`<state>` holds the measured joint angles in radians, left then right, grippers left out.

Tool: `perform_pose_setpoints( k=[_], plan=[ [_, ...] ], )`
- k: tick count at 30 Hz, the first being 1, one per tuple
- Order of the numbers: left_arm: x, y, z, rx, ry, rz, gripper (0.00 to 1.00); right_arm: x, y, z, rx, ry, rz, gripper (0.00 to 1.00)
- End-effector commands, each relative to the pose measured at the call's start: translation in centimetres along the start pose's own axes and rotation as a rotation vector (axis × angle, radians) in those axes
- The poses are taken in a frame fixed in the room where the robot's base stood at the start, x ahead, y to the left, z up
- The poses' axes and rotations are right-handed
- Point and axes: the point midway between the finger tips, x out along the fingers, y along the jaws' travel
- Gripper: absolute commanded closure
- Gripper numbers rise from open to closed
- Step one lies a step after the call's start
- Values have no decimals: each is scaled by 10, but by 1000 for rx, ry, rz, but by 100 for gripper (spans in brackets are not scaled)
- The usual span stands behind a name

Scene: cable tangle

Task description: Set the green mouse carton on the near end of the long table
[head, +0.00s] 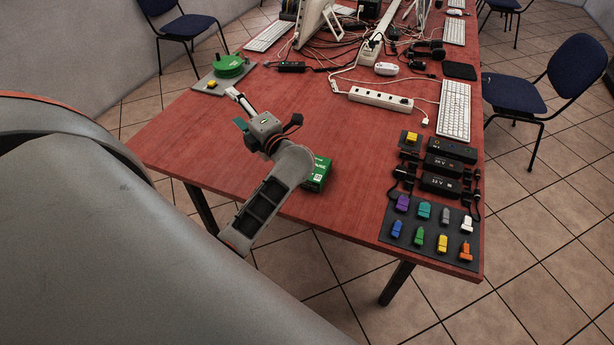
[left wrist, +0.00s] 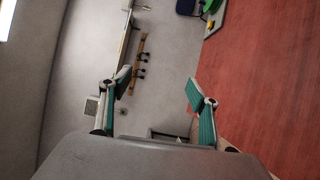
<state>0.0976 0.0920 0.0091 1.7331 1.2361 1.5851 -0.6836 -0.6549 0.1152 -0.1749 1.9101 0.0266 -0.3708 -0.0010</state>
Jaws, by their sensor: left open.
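The green mouse carton (head: 318,174) sits on the near end of the long red table (head: 190,140), close to the near edge. My left forearm partly hides its left side. My left gripper (head: 236,107) is over the table, to the left of and beyond the carton, and points away from it. In the left wrist view, the left gripper (left wrist: 158,78) is open with nothing between its fingers. The carton does not show in that view. My right gripper is not in view.
A dark tray of coloured plugs (head: 431,232) lies at the near right corner, with black power bricks (head: 448,166) behind it. A white power strip (head: 380,98) and cables lie farther back. A green round object (head: 229,66) rests on a grey mat at left. Mid-table is clear.

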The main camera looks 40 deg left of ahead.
Motion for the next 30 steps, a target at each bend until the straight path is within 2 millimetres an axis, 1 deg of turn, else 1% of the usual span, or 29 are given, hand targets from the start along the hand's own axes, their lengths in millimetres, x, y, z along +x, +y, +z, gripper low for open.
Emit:
perform_pose_setpoints(
  k=[1, 2, 3, 5, 7, 8, 9, 11, 12, 14, 15, 17, 18, 20, 21, 23, 24, 25, 27, 30],
  plan=[
    [-11, 12, 4, 78, -77, 116, 39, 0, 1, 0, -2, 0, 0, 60],
    [-19, 20, 10, 122, -128, 184, 39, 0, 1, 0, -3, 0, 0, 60],
    [-33, 28, 19, 184, -200, 272, 39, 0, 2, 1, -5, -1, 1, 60],
    [-59, 35, 33, 281, -313, 394, 39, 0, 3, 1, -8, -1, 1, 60],
    [-96, 33, 51, 400, -453, 520, 39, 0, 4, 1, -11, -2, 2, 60],
    [-114, 28, 58, 455, -516, 569, 39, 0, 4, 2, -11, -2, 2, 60],
    [-138, 19, 66, 529, -602, 629, 39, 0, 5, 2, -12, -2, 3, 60],
    [-176, -1, 75, 646, -733, 710, 39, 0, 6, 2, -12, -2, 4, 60],
    [-202, -19, 78, 728, -822, 756, 39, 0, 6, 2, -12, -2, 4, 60],
    [-239, -51, 78, 854, -955, 813, 39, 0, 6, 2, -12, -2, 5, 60],
    [-263, -76, 73, 943, -1043, 843, 39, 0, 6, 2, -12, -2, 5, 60],
    [-297, -115, 60, 1082, -1173, 879, 39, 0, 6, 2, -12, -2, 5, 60],
    [-316, -142, 47, 1176, -1254, 895, 39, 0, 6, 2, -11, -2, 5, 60],
    [-338, -178, 26, 1306, -1359, 907, 39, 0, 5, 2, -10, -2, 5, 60],
    [-349, -198, 10, 1387, -1418, 912, 39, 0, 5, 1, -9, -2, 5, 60],
    [-361, -225, -12, 1495, -1491, 911, 39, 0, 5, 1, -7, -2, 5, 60],
    [-367, -240, -28, 1561, -1532, 907, 39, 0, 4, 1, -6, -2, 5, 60],
    [-370, -250, -38, 1604, -1557, 904, 39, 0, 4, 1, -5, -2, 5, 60],
    [-375, -267, -58, 1690, -1603, 896, 39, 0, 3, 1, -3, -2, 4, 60],
    [-378, -281, -77, 1769, -1641, 887, 39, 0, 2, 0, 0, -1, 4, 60]
  ],
)
